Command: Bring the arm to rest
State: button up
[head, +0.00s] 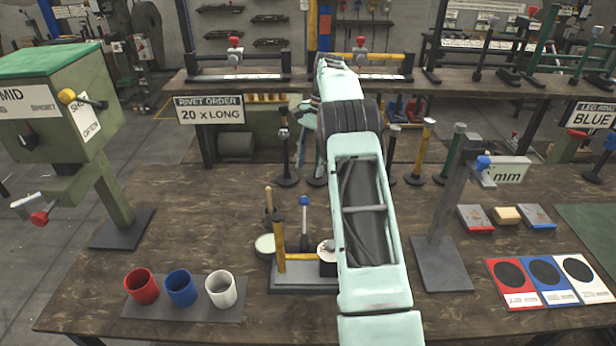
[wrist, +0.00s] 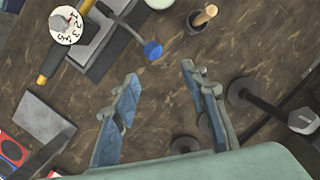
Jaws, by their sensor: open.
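My arm stretches forward over the middle of the wooden table (head: 150,215) in the head view, raised above it. My gripper (wrist: 160,80) shows in the wrist view with its two blue-grey fingers spread well apart. Nothing sits between the fingers, only the table top below. In the head view the arm hides most of the gripper. The wrist view looks down on a blue knob on a lever (wrist: 153,50) just beyond the fingertips, apart from them.
A small press (head: 280,245) with a yellow post stands under the arm. Red (head: 142,288), blue (head: 181,290) and white (head: 221,292) cups stand at front left. A grey stand (head: 440,220) with an "mm" sign is right of the arm. Several posts stand behind.

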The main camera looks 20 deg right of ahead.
jog(key=shift+d+r, duration=0.1)
jog(key=shift+r, duration=0.35)
